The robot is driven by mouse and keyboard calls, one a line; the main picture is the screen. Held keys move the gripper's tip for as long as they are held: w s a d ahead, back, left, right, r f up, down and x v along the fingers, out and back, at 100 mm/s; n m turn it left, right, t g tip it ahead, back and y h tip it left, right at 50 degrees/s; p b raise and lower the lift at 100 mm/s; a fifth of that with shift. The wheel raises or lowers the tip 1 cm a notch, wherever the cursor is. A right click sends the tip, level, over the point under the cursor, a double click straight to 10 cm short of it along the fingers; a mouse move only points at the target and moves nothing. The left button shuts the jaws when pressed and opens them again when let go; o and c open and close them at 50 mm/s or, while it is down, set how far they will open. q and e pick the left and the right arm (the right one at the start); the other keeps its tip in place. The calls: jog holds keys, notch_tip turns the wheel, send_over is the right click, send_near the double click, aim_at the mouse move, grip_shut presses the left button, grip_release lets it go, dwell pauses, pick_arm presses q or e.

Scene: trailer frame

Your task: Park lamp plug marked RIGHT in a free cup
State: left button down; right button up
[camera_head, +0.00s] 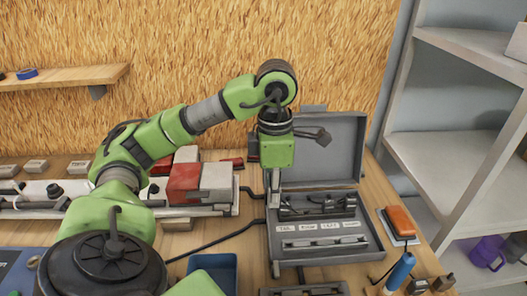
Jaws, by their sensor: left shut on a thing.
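My left gripper (274,200) points straight down at the left side of an open grey case (370,232). It is shut on a small part, apparently a lamp plug, mostly hidden by the fingers; I cannot read any marking on it. Black cables run from the left towards it. The case holds a dark rack (318,205) and a front panel with several small labels (330,226), too small to read surely. I cannot tell which cups are free. My right gripper is not in view.
The trailer frame (40,190) with a red and white lamp block (184,182) lies left of the case. The case's raised lid (335,150) stands behind the gripper. A blue bin (213,268), an orange device (398,221) and a blue-handled tool (400,270) lie around it.

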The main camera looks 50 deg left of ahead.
pick_arm(q)
jog(key=w+d+f, duration=0.4)
jog(key=w+d, duration=0.1)
jog(key=d, duration=0.4)
jog(key=shift+w, duration=0.4)
jog(key=shift+f, duration=0.15)
jog(key=shift+f+b, duration=1.75)
jog(key=shift+b, duration=0.15)
jog(key=shift+f, duration=0.15)
jog(key=shift+f+b, duration=0.3)
jog(key=shift+b, duration=0.2)
jog(key=shift+f, duration=0.15)
jog(key=shift+f+b, duration=0.45)
jog(key=shift+b, duration=0.15)
